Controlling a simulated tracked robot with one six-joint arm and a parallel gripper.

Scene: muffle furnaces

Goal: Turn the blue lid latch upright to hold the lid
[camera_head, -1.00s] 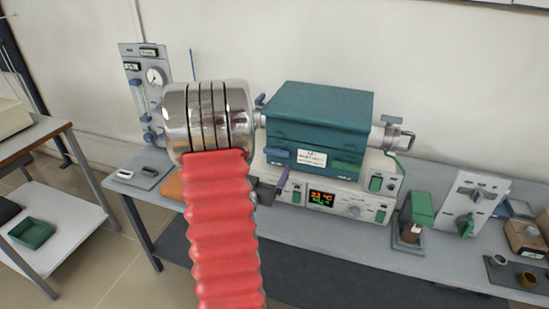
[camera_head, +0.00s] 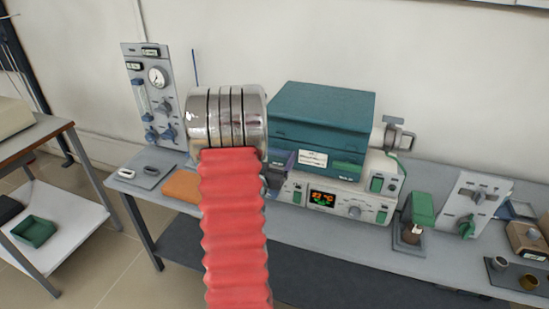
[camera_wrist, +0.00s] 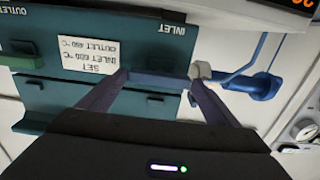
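The teal furnace with its lid (camera_head: 325,103) sits on a white control base on the bench. The wrist view shows its front face (camera_wrist: 45,95) upside down, with a white label (camera_wrist: 90,60). The blue lid latch (camera_wrist: 155,79) lies lengthwise along the front, not upright. My gripper (camera_wrist: 161,76) is open, with its two dark fingers apart near the two ends of the latch. I cannot tell whether they touch it. In the head view my wrist hides the furnace's left end and the latch. A green latch (camera_head: 347,170) lies flat at the front right.
A blue fitting with a bent tube (camera_wrist: 255,85) is close beside one finger. A gauge panel (camera_head: 156,95) stands at the left. A grey tray (camera_head: 148,168) and an orange block (camera_head: 183,186) lie left of my wrist. Other equipment stands at the bench's right.

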